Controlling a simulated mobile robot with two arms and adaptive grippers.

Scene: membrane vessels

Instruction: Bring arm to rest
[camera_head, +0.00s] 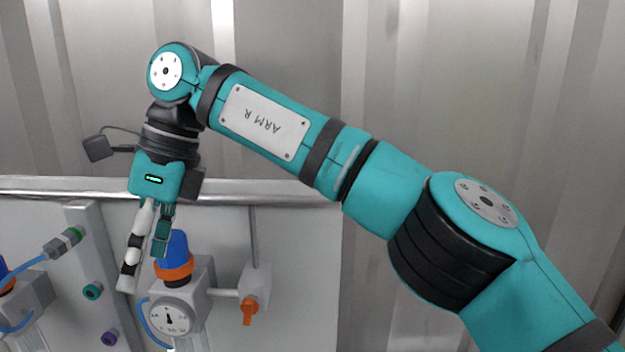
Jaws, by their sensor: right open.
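My right arm (388,190), teal and black and marked "ARM R", comes in from the lower right and bends downward at the upper left. Its gripper (143,268) hangs down with its fingers apart and nothing seen between them. The fingers are in front of the panel, just left of a blue-topped regulator (175,245) with an orange ring. The right finger overlaps the blue cap in the picture; I cannot tell whether they touch. My left gripper is not in view.
A pressure gauge (171,317) sits below the regulator. An orange valve handle (249,311) is to its right. A blue hose (30,262) with a grey fitting is at the left. A metal rail (270,193) runs along the panel's top. The corrugated wall behind looks clear.

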